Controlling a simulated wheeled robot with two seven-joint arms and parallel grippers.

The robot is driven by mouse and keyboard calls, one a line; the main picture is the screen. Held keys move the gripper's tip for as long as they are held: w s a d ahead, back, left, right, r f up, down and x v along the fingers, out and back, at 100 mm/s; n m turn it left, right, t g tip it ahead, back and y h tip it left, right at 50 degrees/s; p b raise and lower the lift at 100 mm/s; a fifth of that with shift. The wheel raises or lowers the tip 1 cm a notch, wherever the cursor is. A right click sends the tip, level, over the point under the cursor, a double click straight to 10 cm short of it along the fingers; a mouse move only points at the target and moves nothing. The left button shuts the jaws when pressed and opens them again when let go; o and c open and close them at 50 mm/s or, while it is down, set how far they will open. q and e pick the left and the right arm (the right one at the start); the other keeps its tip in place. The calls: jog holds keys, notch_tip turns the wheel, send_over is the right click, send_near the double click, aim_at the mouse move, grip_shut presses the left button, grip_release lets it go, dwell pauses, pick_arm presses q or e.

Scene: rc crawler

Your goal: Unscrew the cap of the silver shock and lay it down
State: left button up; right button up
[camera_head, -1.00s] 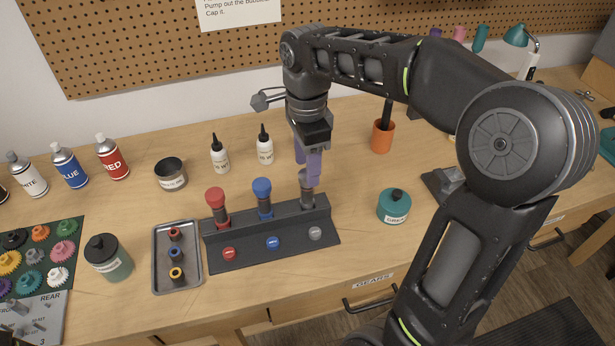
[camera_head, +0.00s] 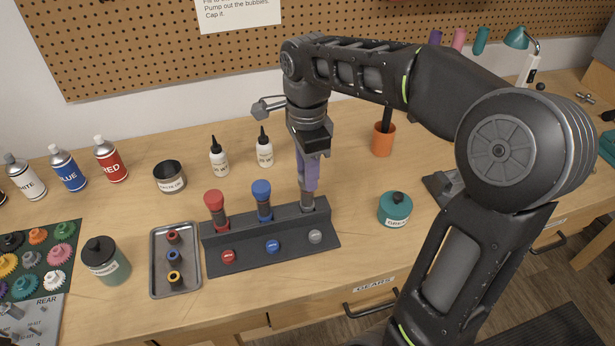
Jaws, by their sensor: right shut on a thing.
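The silver shock (camera_head: 307,203) stands in the right slot of a dark shock stand (camera_head: 232,258), behind a silver button. My right gripper (camera_head: 308,188) points down over it, its purple fingers shut on the top of the silver shock. The fingers hide the cap, so I cannot tell whether it has turned. A red-capped shock (camera_head: 216,209) and a blue-capped shock (camera_head: 262,200) stand upright in the other slots. My left gripper is not in view.
A grey tray (camera_head: 154,283) with several small ringed parts lies left of the stand. Two white dropper bottles (camera_head: 219,158) stand behind it. A teal jar (camera_head: 395,209) and an orange cup (camera_head: 383,140) are on the right. Bare table lies between stand and teal jar.

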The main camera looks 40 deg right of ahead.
grip_shut()
jog(key=n, duration=0.4)
jog(key=shift+n+p, duration=0.3)
jog(key=shift+p, duration=0.05)
jog(key=n, duration=0.3)
jog(key=shift+n, duration=0.4)
jog(key=shift+n+p, duration=0.35)
jog(key=shift+n, duration=0.35)
jog(key=n, duration=0.2)
jog(key=shift+n, duration=0.4)
